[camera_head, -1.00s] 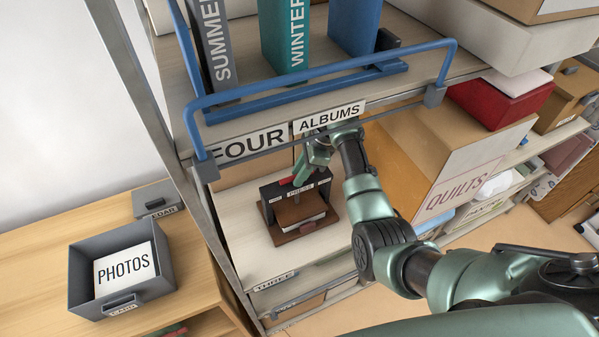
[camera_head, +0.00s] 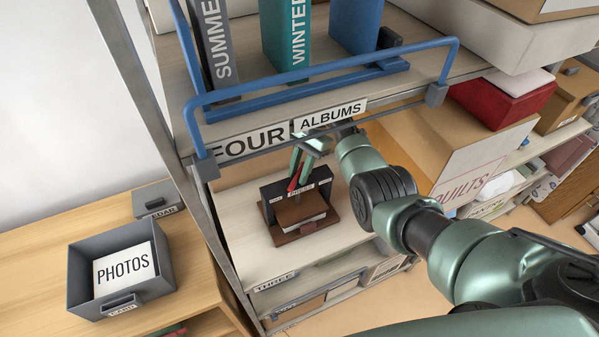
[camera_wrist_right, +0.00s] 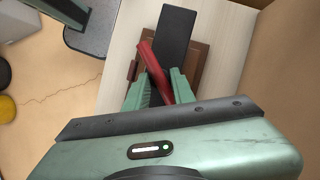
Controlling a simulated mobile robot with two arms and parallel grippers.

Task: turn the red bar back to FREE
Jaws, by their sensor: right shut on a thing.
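The small dark press (camera_head: 325,190) stands on its brown wooden base (camera_head: 283,238) on the shelf marked THREE. It has small white labels on its front, too small to read surely. The red bar (camera_head: 293,184) is at the top of the press and stands steeply. My right gripper (camera_head: 298,176) reaches down to it from above, and its fingers are shut on the bar. In the right wrist view the red bar (camera_wrist_right: 151,62) runs slanted between the two green fingers (camera_wrist_right: 161,88), across the dark top of the press (camera_wrist_right: 177,35). My left gripper is not in view.
The shelf above, marked FOUR ALBUMS, has a blue rail (camera_head: 320,71) and upright albums (camera_head: 286,40) close over my arm. A QUILTS box (camera_head: 440,150) stands to the right. An open grey drawer with PHOTOS (camera_head: 122,279) sits at the lower left.

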